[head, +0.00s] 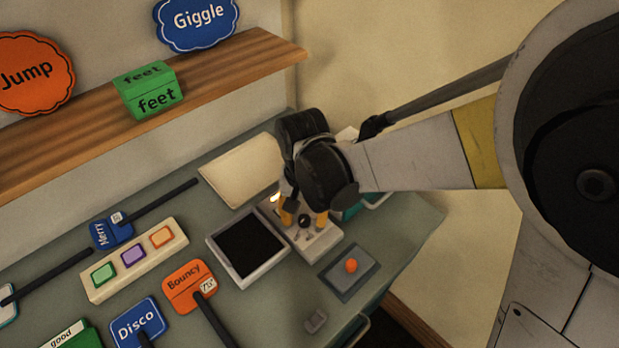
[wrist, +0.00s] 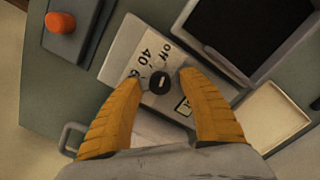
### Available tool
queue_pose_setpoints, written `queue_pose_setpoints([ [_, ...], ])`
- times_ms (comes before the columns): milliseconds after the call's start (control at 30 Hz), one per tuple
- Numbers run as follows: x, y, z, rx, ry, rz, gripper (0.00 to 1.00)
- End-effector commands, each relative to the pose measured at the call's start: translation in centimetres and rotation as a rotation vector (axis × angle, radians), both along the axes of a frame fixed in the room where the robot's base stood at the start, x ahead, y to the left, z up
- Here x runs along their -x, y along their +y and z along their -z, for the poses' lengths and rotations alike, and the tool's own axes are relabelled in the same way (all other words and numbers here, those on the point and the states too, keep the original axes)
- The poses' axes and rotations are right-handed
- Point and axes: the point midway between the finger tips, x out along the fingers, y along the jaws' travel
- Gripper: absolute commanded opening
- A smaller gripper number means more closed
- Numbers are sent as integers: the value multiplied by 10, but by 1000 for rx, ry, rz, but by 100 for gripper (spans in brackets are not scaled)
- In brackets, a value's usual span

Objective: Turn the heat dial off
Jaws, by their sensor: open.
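The heat dial is a small round black knob (wrist: 159,83) on a pale panel (wrist: 125,57) with "off", "40" and another partly hidden number printed beside it. In the head view the dial (head: 305,220) shows just beneath my gripper (head: 304,214). In the wrist view my gripper (wrist: 160,85) has its two orange fingers spread, one on each side of the dial, with gaps between. The gripper is open and holds nothing. I cannot tell how far above the panel the fingertips are.
A black-screened tray (head: 248,246) stands left of the panel, and an orange button on a grey plate (head: 350,266) is to its right. A cream board (head: 243,168) lies behind. Paddle signs and a three-button strip (head: 134,260) fill the left. A wooden shelf (head: 220,72) hangs above.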

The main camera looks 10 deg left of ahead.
Motion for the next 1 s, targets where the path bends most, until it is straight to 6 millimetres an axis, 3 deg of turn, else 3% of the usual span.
queue_pose_setpoints([
  [167, 0, 0, -16, 0, 0, 0, 48],
  [600, 0, 0, -105, 0, 0, 0, 48],
  [767, 0, 0, -118, 0, 0, 0, 48],
  [1000, 0, 0, -120, 0, 0, 0, 48],
])
